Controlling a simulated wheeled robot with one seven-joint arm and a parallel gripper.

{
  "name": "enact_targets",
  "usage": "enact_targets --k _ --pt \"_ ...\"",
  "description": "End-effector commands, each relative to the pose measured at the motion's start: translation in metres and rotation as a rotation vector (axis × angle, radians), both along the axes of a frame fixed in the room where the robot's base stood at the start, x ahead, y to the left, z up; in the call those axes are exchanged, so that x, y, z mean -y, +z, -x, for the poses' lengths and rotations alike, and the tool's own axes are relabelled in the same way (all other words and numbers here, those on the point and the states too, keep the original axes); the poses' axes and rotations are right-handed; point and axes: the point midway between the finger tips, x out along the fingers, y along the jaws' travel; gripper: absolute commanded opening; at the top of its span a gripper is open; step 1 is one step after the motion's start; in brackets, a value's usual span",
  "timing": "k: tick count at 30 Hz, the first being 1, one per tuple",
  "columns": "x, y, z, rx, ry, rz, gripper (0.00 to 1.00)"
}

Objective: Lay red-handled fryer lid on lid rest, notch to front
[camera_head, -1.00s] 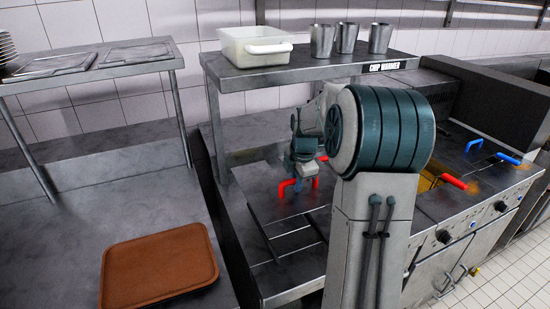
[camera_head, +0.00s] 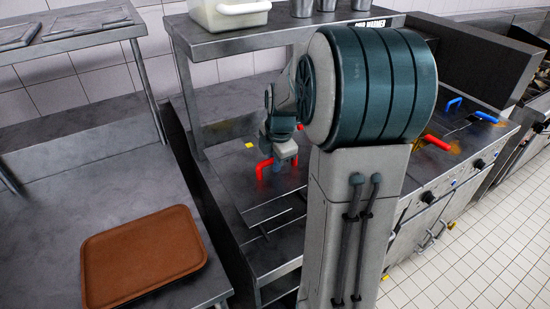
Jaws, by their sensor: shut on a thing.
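The fryer lid (camera_head: 236,184) is a flat grey metal plate with a red bar handle (camera_head: 264,170). My gripper (camera_head: 284,158) is shut on the red handle, with the lid beneath it, left of my arm. Dark bars and slots, which look like the lid rest (camera_head: 268,222), show just in front of the lid under the chip warmer shelf. I cannot tell whether the lid touches the rest. My arm hides the lid's right side, and I cannot make out the notch.
A small yellow mark (camera_head: 249,144) shows behind the lid. The chip warmer shelf (camera_head: 225,45) stands above, with a white tub (camera_head: 230,14) and metal cups. A brown tray (camera_head: 143,256) lies on the left counter. Another red handle (camera_head: 437,142) and blue handles (camera_head: 487,117) are on the fryer.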

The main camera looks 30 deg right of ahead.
Motion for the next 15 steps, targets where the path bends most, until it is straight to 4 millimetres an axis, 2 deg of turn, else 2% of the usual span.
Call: enact_targets --k 15 --pt "0.002 -0.045 0.0 0.002 -0.003 0.001 0.0"
